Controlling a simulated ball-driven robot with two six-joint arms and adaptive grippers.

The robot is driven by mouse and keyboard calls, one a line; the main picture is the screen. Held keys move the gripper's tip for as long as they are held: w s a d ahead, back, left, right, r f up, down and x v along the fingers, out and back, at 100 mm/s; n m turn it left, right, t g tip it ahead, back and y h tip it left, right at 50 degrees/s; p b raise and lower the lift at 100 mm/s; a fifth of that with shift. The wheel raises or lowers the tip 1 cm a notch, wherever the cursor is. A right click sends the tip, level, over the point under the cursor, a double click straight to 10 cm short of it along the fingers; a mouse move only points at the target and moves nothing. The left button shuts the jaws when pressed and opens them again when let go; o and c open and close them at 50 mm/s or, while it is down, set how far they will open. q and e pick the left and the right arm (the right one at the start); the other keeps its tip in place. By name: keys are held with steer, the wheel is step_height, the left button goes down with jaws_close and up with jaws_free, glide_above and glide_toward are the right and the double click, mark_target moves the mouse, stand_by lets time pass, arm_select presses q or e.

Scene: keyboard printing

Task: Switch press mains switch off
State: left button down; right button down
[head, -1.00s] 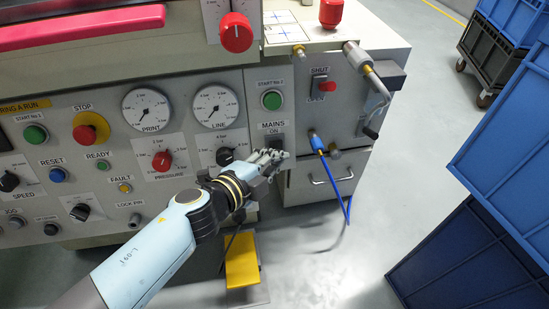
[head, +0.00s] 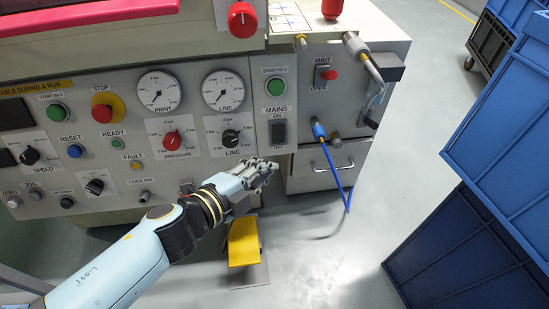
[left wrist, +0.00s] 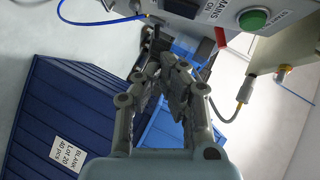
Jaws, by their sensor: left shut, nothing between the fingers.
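The mains switch (head: 278,132) is a black rocker on the grey press panel, with MAINS and ON above it and OFF below. It is in plain sight in the head view; I cannot tell which way it is tipped. My left gripper (head: 268,166) is shut and empty, just below and slightly left of the switch, apart from it. In the left wrist view the closed fingers (left wrist: 172,65) are mid-picture, and the MAINS ON label (left wrist: 212,10) shows at the top edge. My right gripper is in neither view.
A green start button (head: 275,87) sits above the switch. A blue hose (head: 333,170) hangs at its right, near a drawer (head: 325,168). A yellow pedal (head: 243,242) is below my gripper. Blue crates (head: 500,130) stand at the right; the floor between is clear.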

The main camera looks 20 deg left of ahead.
arm_select(q)
steer(key=shift+f+v, duration=0.2)
steer(key=shift+v, duration=0.85)
steer(key=shift+f+v, duration=0.25)
steer(key=shift+v, duration=0.8)
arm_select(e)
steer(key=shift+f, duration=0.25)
arm_select(q)
steer(key=shift+s, duration=0.1)
